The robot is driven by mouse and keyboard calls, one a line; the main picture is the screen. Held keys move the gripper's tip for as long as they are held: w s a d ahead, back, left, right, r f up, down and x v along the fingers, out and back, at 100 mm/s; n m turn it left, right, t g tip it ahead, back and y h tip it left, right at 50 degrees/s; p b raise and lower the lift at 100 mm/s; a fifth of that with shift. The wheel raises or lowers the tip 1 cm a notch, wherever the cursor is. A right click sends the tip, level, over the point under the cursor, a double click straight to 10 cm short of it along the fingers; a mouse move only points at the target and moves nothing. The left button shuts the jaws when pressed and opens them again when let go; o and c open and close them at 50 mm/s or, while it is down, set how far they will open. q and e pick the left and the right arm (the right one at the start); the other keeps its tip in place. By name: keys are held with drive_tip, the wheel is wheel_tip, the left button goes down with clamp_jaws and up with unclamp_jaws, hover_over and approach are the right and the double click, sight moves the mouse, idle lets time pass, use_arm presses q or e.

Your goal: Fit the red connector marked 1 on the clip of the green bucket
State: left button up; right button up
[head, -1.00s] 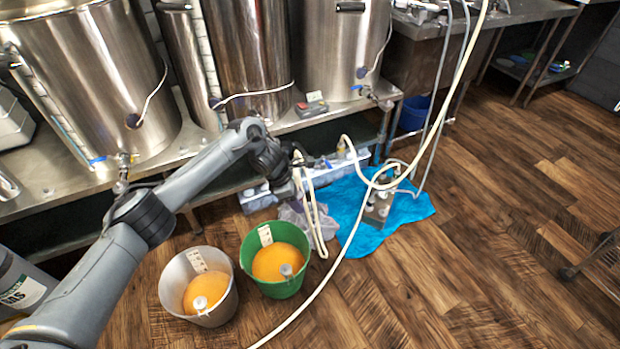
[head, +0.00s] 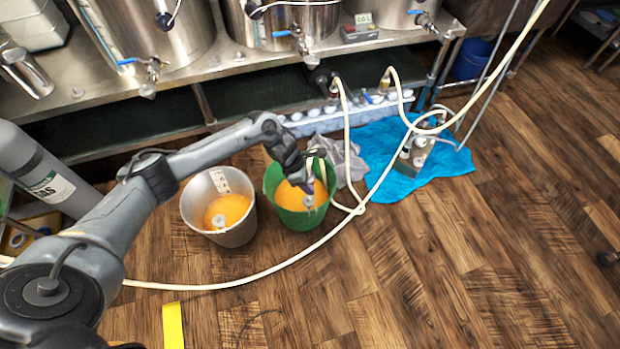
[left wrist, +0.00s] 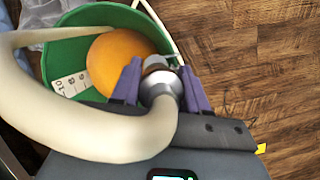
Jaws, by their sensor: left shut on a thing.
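The green bucket (head: 272,180) stands on the floor with orange liquid (head: 289,194) and a white scale strip inside. It fills the upper left of the left wrist view (left wrist: 62,55). My left gripper (head: 307,184) is over the bucket's right side. In the left wrist view its purple fingers (left wrist: 162,75) are shut on the metal end fitting (left wrist: 161,88) of a cream hose (left wrist: 95,138), near the bucket rim. I see no red and no number on this fitting. A small pale piece (head: 308,201) shows at the bucket's front; I cannot tell whether it is the clip. My right gripper is out of view.
A grey bucket (head: 190,207) with orange liquid stands just left of the green one. Cream hoses (head: 345,252) cross the floor. A blue cloth (head: 455,163) with a pump (head: 414,153) lies to the right. The steel bench (head: 215,68) is behind. Wooden floor in front is mostly clear.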

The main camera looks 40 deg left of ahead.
use_arm(q)
drive_tip(key=b, duration=0.4)
hover_over(313, 200)
drive_tip(key=a, duration=0.1)
drive_tip(key=f, duration=0.3)
drive_tip(key=s+f, duration=0.1)
drive_tip(key=f, duration=0.1)
drive_tip(key=shift+f, duration=0.1)
drive_tip(key=shift+f+b, duration=0.35)
drive_tip(key=shift+f, duration=0.15)
drive_tip(key=shift+f+b, duration=0.7)
drive_tip(key=shift+b, duration=0.15)
drive_tip(key=shift+f+b, duration=0.5)
drive_tip(key=shift+f, duration=0.1)
drive_tip(key=o, duration=1.2)
drive_tip(key=shift+o, duration=0.2)
drive_tip(key=shift+r, duration=0.1)
